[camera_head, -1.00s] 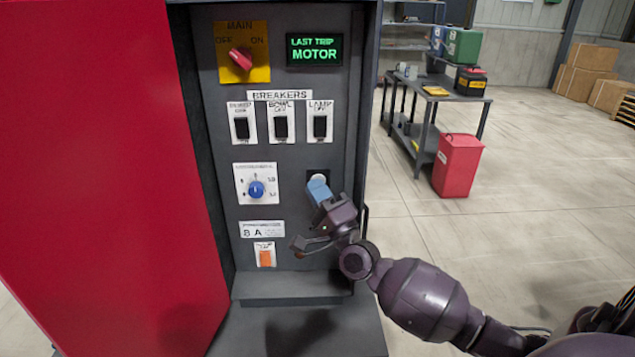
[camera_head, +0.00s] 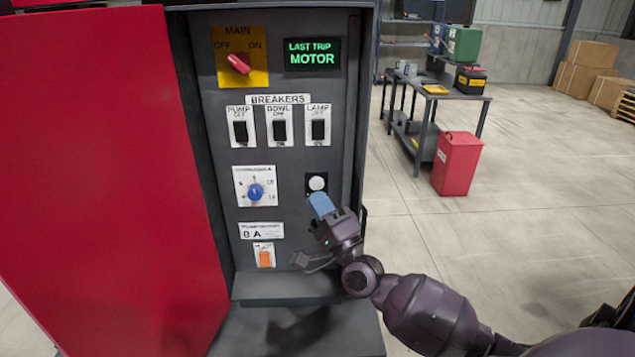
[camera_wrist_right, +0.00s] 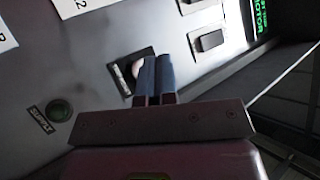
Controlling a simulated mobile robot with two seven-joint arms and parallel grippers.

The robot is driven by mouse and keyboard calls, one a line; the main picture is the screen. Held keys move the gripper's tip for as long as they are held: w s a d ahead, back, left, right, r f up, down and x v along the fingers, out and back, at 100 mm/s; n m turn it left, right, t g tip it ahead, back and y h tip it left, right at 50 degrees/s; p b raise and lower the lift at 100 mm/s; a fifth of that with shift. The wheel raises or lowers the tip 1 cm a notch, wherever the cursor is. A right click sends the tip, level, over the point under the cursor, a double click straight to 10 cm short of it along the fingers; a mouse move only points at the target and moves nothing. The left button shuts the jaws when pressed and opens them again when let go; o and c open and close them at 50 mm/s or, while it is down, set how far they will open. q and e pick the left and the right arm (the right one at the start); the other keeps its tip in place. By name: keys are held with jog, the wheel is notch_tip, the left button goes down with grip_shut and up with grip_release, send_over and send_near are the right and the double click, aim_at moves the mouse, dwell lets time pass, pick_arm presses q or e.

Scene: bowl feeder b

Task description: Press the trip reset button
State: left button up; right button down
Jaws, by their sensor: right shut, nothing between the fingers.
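A round white button (camera_head: 317,183) sits on a small dark plate on the right side of the control panel; I cannot read a label on it. It also shows in the wrist view (camera_wrist_right: 138,68), partly behind the fingers. My right gripper (camera_head: 318,196) is shut and empty, its blue fingers just below the button in the head view. In the wrist view its fingertips (camera_wrist_right: 156,59) are side by side, beside the button; I cannot tell whether they touch the panel. An orange switch (camera_head: 265,258) is at lower left, its label unreadable. My left gripper is out of view.
The panel has a red main switch (camera_head: 239,63), a green-lit display (camera_head: 313,54) reading LAST TRIP MOTOR, breakers (camera_head: 279,125) and a blue dial (camera_head: 256,191). A ledge (camera_head: 287,286) juts out below.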

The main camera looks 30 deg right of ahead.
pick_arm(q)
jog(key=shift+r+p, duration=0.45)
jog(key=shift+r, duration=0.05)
pick_arm(e)
jog(key=shift+s+a, duration=0.45)
jog(key=shift+s, duration=0.2)
jog(key=shift+s+a, duration=0.4)
jog(key=shift+s, duration=0.2)
jog(key=s+a+f+n+g+y, duration=0.1)
jog(key=a+f+n+g+y, duration=0.4)
jog(key=f+n, duration=0.85)
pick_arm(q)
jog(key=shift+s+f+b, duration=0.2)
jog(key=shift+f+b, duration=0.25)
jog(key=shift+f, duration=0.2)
pick_arm(e)
jog(key=s+d+f+n+g+h, duration=0.1)
jog(key=s+f+n+g+h, duration=0.2)
jog(key=s+f, duration=1.3)
jog(key=s+g+h, duration=0.1)
jog(key=g+h, duration=0.2)
jog(key=g, duration=0.1)
jog(key=shift+s+d+g, duration=0.15)
jog(key=shift+d+g, duration=0.2)
jog(key=shift+g, duration=0.05)
